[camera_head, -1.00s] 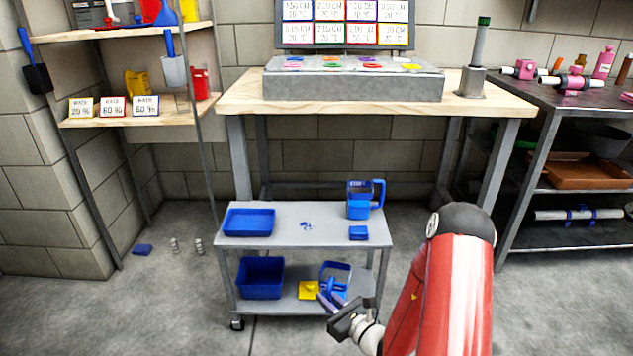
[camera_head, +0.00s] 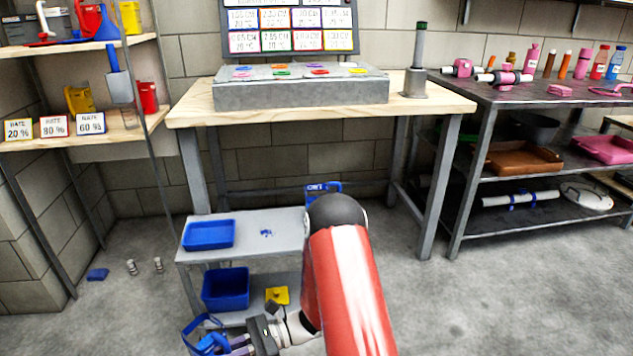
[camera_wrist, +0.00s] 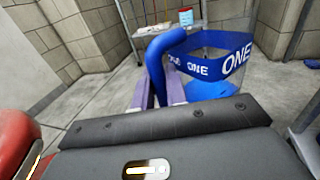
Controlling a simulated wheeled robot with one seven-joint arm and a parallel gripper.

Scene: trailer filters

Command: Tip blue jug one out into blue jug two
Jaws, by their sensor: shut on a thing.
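Blue jug one (camera_wrist: 224,50) is close up in the wrist view, with a clear body, a blue band printed "ONE" and blue at its lower part. My gripper (camera_wrist: 158,88) is shut on its blue handle. In the head view, jug one (camera_head: 206,343) and my gripper (camera_head: 240,345) are low in the picture, in front of the cart's left side and off its shelf. Another blue jug (camera_head: 323,187) stands on the cart's top, mostly hidden behind my arm. I cannot read its label here.
The grey cart (camera_head: 282,222) holds a blue tray (camera_head: 209,235) on top. A blue bin (camera_head: 226,288) and a yellow item (camera_head: 278,295) are on its lower shelf. The workbench (camera_head: 440,103) stands behind. Open floor lies to the right.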

